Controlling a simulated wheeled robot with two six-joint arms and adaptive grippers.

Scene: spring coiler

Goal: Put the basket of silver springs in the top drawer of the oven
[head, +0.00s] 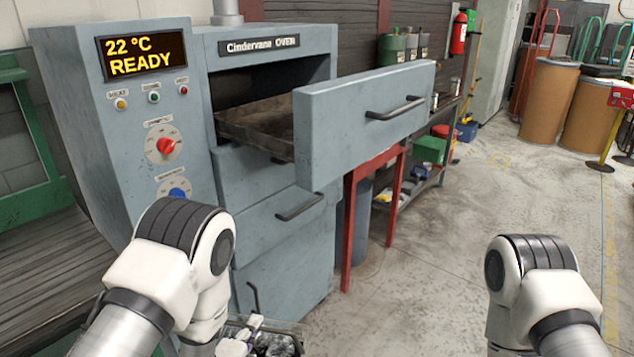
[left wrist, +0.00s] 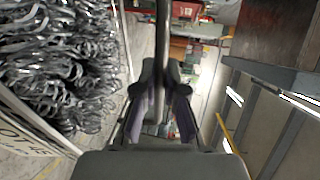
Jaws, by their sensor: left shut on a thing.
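The oven (head: 262,170) stands left of centre in the head view. Its top drawer (head: 365,125) is pulled out, and the part of its interior that shows looks empty. The basket of silver springs (head: 276,343) shows only in part at the bottom edge of the head view, low beside the oven. Its tangled springs (left wrist: 60,65) fill the left of the left wrist view. My left gripper (head: 246,334) is shut on the basket's bar; the fingers also show in the left wrist view (left wrist: 163,110). My right arm shows at lower right, but its gripper is out of the picture.
The oven's lower drawer (head: 300,206) is shut. A red-legged stand (head: 352,230) and a shelf with containers (head: 425,175) stand behind the open drawer. Brown drums (head: 550,100) stand at the back right. The floor (head: 430,260) between is clear.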

